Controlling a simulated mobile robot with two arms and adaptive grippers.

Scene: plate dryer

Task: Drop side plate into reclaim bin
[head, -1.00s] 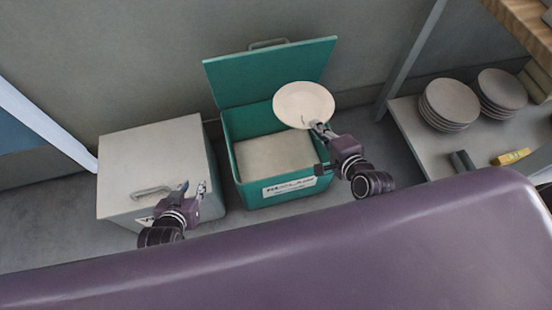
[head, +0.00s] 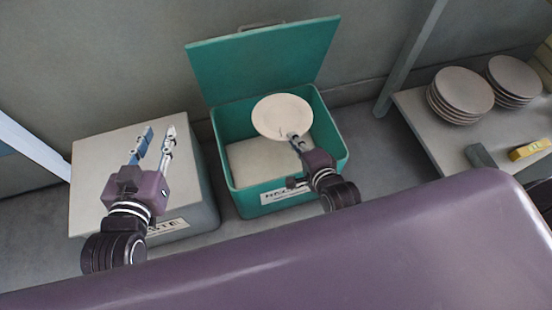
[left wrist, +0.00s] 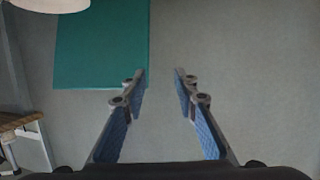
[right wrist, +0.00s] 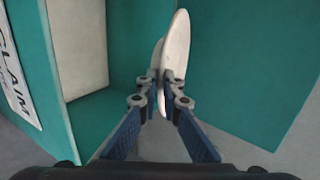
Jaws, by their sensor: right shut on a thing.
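The pale round side plate (head: 281,117) is held by its rim in my right gripper (head: 295,137). It is above the open teal reclaim bin (head: 342,150), and nothing but my gripper appears to touch it. In the right wrist view the plate (right wrist: 178,50) is edge-on between the fingertips (right wrist: 160,92), with another pale edge close behind it. The bin's label (right wrist: 12,75) partly shows there, ending in "CLAIM". My left gripper (head: 157,133) is open and empty above the grey box, and its spread fingers (left wrist: 160,80) show in the left wrist view.
The bin's teal lid (head: 265,62) stands open against the wall. A closed grey box (head: 95,170) stands left of the bin. Stacked plates (head: 462,92), a yellow item (head: 530,149) and a dark grey block (head: 480,156) are on the right shelf. Bare floor (head: 375,150) lies between bin and shelf.

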